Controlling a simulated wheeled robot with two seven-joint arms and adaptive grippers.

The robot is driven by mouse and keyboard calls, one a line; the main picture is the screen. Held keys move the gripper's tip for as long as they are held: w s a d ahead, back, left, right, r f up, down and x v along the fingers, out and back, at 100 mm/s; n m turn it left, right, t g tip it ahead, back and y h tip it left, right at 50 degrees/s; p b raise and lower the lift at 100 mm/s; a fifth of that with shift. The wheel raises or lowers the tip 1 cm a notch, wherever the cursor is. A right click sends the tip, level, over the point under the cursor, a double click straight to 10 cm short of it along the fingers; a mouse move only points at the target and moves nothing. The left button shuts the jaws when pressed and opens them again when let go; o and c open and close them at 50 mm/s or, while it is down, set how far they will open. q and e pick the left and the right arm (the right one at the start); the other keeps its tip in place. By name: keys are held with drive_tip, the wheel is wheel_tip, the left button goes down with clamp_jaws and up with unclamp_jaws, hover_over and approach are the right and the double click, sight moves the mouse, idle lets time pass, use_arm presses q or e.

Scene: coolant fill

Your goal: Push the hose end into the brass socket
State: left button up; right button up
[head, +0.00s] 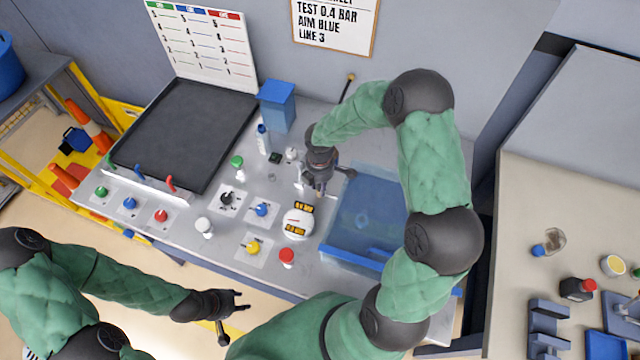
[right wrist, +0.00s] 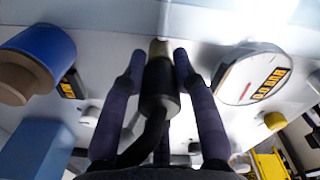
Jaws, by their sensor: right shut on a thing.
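My right gripper (head: 318,188) is over the grey bench, beside the blue-walled tank. In the right wrist view its two dark fingers (right wrist: 158,75) are shut on the black hose end (right wrist: 160,92), one on each side. The hose (right wrist: 150,135) curves back towards the wrist. A tan, brass-like piece (right wrist: 160,48) lies straight ahead of the black collar, in line with it. I cannot tell whether it is the socket or the hose's own tip, nor how deep any fit is. My left gripper (head: 240,301) is open and empty, in front of the bench.
A white round gauge (head: 298,222) with yellow-on-black displays stands close by. Coloured knobs, including blue (head: 261,209) and yellow (head: 253,247), cover the bench. The blue tank (head: 345,257) is to the right, a blue bin (head: 277,105) behind. The black tray (head: 185,135) is empty.

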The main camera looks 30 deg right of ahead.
drive_tip(key=shift+f, duration=0.35)
drive_tip(key=o, duration=1)
wheel_tip(320, 180, up, 12)
